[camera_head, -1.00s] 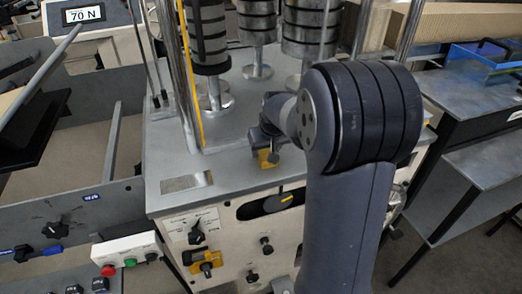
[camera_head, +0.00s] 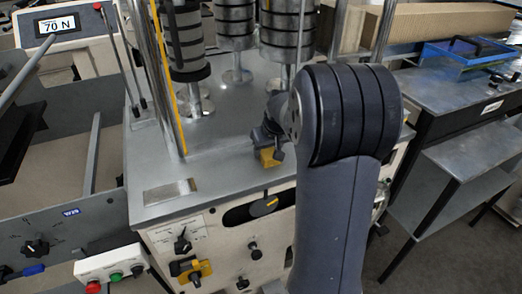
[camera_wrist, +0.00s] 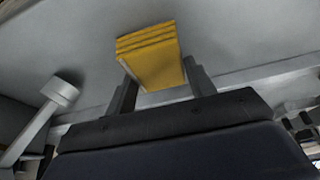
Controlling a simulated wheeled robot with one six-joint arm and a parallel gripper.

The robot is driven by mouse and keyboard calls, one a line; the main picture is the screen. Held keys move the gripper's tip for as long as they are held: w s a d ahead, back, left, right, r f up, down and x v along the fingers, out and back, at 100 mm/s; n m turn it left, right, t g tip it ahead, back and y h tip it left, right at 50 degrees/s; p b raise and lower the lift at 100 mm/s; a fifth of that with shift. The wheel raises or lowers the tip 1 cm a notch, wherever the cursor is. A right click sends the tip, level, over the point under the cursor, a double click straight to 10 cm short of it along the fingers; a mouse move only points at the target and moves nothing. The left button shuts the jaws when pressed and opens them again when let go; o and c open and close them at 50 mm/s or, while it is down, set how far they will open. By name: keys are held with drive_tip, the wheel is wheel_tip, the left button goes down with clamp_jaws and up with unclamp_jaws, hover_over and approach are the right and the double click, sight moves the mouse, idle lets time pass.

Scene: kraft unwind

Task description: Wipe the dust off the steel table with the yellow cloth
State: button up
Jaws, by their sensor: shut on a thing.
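My gripper (camera_wrist: 160,86) is shut on the folded yellow cloth (camera_wrist: 151,58), one finger on each side of it. In the head view the cloth (camera_head: 268,158) is a small yellow block, and my gripper is partly hidden behind my arm. It shows over the front part of the machine's grey metal top; I cannot tell whether the cloth touches it. A grey steel table (camera_head: 440,88) stands at the right, apart from the cloth. I cannot make out dust on it with certainty.
The machine top carries upright posts and dark ringed rollers (camera_head: 184,40) close to my gripper. A blue tray (camera_head: 462,62) sits on the right table, with a long cardboard-coloured block (camera_head: 432,20) behind. A lower grey shelf (camera_head: 465,150) is below. Floor shows at the lower right.

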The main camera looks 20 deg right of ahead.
sight(226, 166)
drive_tip(key=shift+d, duration=2.05)
drive_tip(key=shift+f, duration=0.15)
drive_tip(key=shift+a+r, duration=0.2)
drive_tip(key=shift+a, duration=1.55)
drive_tip(key=shift+a+f, duration=0.15)
drive_tip(key=shift+a, duration=6.55)
drive_tip(key=shift+r+p, duration=2.1)
drive_tip(key=shift+r, duration=1)
drive_tip(key=shift+r, duration=0.1)
